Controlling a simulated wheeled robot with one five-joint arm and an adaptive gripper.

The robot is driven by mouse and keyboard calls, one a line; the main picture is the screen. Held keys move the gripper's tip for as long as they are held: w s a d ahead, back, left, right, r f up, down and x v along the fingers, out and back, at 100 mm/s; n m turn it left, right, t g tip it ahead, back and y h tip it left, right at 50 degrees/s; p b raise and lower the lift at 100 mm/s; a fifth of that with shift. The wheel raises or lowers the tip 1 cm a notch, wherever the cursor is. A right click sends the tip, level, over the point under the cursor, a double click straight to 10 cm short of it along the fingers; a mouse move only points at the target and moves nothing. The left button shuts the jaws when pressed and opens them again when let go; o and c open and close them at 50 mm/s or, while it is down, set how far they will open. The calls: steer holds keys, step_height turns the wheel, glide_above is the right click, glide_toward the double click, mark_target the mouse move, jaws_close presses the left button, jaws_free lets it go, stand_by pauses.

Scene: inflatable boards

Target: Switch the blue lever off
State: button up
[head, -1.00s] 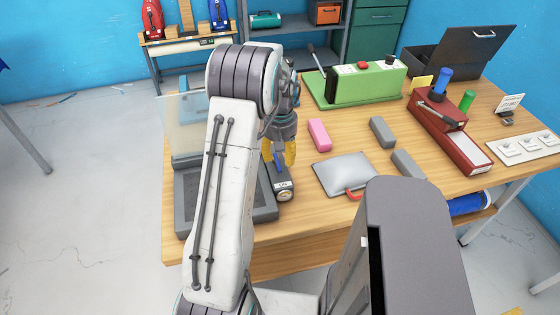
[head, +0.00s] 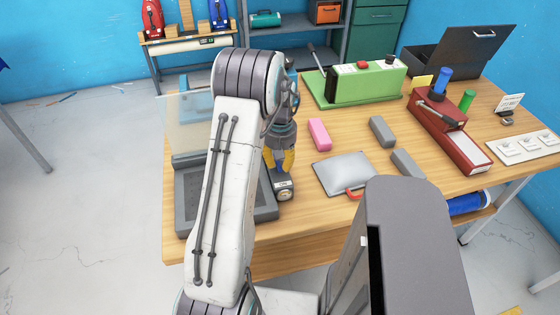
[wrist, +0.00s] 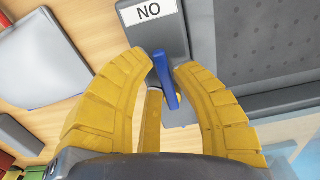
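The blue lever (wrist: 166,80) stands up from a small grey switch box (wrist: 160,30) in the wrist view. In the head view the box (head: 284,194) sits on the table beside a dark grey tray, and my gripper hides the lever. My gripper (wrist: 166,62) has yellow fingers, one on each side of the lever, with its tip close to the left fingertip. The fingers are apart; I cannot tell whether one touches the lever. My gripper is over the box in the head view (head: 279,160).
The dark grey tray (head: 268,213) with a clear raised lid is left of the box. A pink block (head: 319,134) and a silver panel with a red handle (head: 345,174) lie to the right. A green machine (head: 370,82) and a red device (head: 450,135) stand farther off.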

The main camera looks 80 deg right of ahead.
jaws_close()
steer(key=n, duration=0.2)
steer(key=s+n+b, duration=0.1)
steer(key=n, duration=0.1)
steer(key=shift+d+f, duration=0.1)
steer(key=shift+d, duration=0.3)
steer(key=n, duration=0.2)
steer(key=s+d+n, duration=0.1)
steer(key=n, duration=0.1)
steer(key=shift+d+n, duration=0.2)
steer(key=shift+n, duration=0.1)
steer(key=n, duration=0.1)
steer(key=d+n, duration=0.1)
steer(key=n, duration=0.2)
steer(key=shift+d, duration=0.25)
steer(key=shift+w+d+n, duration=0.1)
steer(key=shift+d+n, duration=0.15)
steer(key=shift+n, duration=0.65)
steer(key=shift+w+d+n, duration=0.1)
steer(key=shift+d+n, duration=0.2)
steer(key=shift+n, duration=0.6)
steer(key=shift+d+n, duration=0.25)
steer(key=shift+n, duration=0.65)
